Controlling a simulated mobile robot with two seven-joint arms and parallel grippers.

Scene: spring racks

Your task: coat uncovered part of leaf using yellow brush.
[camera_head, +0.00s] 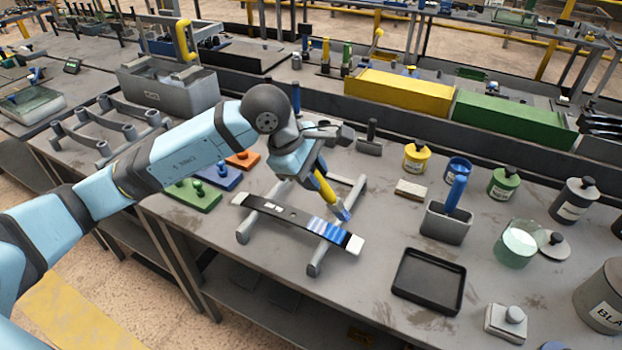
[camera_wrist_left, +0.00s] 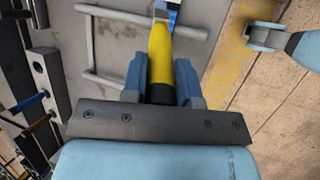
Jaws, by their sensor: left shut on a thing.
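The leaf (camera_head: 284,216) is a long dark bar lying across a grey stand (camera_head: 314,262). Its left end is white, its middle is dark, and a blue and white stretch with a white tip shows at its right. My left gripper (camera_head: 316,172) is shut on the yellow brush (camera_head: 325,188). The brush points down, its blue-tinted tip close to the leaf's right part; I cannot tell whether it touches. In the left wrist view the yellow brush (camera_wrist_left: 160,55) sits between the fingers of the gripper (camera_wrist_left: 160,75).
Green, blue and orange blocks (camera_head: 219,179) lie left of the stand. A black tray (camera_head: 428,281), a grey holder with a blue handle (camera_head: 447,222) and several paint cans (camera_head: 416,157) stand to the right. Yellow and green boxes (camera_head: 399,93) line the back.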

